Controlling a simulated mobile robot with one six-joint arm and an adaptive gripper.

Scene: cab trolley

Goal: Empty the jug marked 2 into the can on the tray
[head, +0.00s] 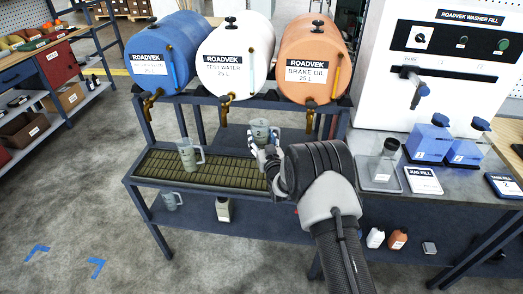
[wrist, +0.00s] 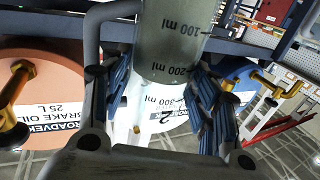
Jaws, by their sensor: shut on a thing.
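My gripper (head: 263,140) is shut on a grey translucent jug (head: 261,129). The held jug looks upright in the head view, at the right end of the slatted grating. The wrist view shows its ml marks and a 2 on the held jug (wrist: 170,55) between my gripper's fingers (wrist: 165,110). A clear container with a dark top, apparently the can (head: 384,160), stands on a small grey tray (head: 365,184) on the right counter, well right of my gripper.
Another jug (head: 189,154) stands on the grating (head: 222,171); one more (head: 171,201) is on the shelf below. Blue, white and orange barrels with taps line the rack behind. Two blue bottles (head: 430,140) and a JUG FILL card (head: 423,180) are near the tray. My arm covers the counter's left part.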

